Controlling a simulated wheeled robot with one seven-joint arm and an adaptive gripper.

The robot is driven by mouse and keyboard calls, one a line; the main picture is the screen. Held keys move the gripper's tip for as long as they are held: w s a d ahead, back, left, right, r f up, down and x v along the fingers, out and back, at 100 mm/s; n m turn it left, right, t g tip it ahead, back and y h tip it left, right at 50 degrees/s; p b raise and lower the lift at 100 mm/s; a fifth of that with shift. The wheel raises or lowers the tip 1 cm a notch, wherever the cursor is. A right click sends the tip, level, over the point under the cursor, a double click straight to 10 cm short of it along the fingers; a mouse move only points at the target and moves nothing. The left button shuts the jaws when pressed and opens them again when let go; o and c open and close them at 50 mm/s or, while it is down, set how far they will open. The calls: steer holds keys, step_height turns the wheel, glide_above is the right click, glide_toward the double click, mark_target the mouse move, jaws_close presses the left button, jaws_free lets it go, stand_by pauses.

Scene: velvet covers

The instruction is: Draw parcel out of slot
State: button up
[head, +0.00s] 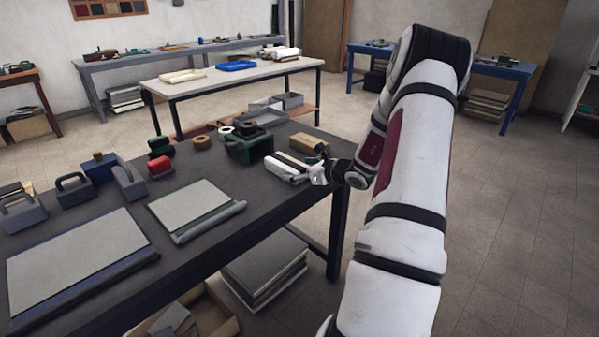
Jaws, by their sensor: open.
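My gripper (318,173) is at the right end of the dark worktable (262,190), small in the head view. It is open, close beside or touching a pale block-like holder (283,172) with a dark top and a cream strip. I cannot tell whether anything is between the fingers. A brown box-like piece (309,143), possibly the parcel, sits just behind the gripper near the table's right edge. No slot can be made out clearly; the wrist and the small scale hide detail there.
A dark green tool (249,147), tape rolls (202,142) and a red-topped item (159,166) stand left of my gripper. Grey boards (196,206) lie nearer the front. A white table (215,75) stands behind. The floor on the right is clear.

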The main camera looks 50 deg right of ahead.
steer(key=d+v, duration=0.1)
steer(key=v, duration=1.1)
steer(key=shift+a, duration=0.45)
